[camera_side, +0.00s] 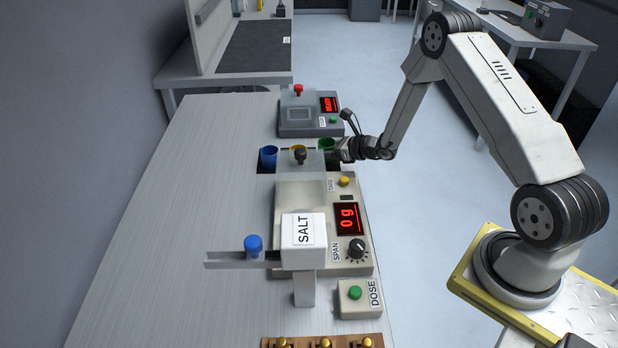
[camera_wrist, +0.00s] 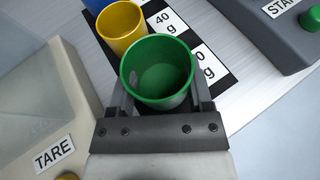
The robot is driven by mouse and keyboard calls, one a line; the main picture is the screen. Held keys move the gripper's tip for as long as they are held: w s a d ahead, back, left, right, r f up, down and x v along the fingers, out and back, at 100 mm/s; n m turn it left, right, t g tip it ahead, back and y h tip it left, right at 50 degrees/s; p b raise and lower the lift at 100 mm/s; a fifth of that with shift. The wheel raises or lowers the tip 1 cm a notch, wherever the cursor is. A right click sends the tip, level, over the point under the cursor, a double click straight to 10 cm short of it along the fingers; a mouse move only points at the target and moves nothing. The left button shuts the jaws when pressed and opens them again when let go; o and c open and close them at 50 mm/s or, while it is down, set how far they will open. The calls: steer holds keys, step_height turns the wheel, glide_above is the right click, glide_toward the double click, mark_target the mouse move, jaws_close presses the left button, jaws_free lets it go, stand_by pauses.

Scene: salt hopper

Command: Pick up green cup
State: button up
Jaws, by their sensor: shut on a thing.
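The green cup (camera_side: 327,144) stands at the right end of a row of cups behind the scale. In the wrist view the green cup (camera_wrist: 158,72) is upright, its open top facing the camera, and it looks empty. My gripper (camera_wrist: 158,95) has a finger on each side of the cup and is shut on it. In the side view my gripper (camera_side: 341,148) reaches the cup from the right. I cannot tell whether the cup's base touches the black strip (camera_wrist: 215,75) with gram labels.
A yellow cup (camera_wrist: 121,27) is close beside the green one; a blue cup (camera_side: 268,157) is further left. The scale (camera_side: 318,262) with a clear cover and the SALT hopper (camera_side: 303,230) are in front. A grey START box (camera_side: 311,118) stands behind. The table's left side is clear.

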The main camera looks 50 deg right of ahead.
steer(key=s+a+r, duration=0.3)
steer(key=s+r, duration=0.7)
steer(key=s, duration=0.3)
steer(key=shift+s+a+r, duration=0.25)
steer(key=shift+a+r, duration=0.05)
steer(key=shift+r, duration=0.05)
steer(key=shift+r, duration=0.1)
stand_by(0.3)
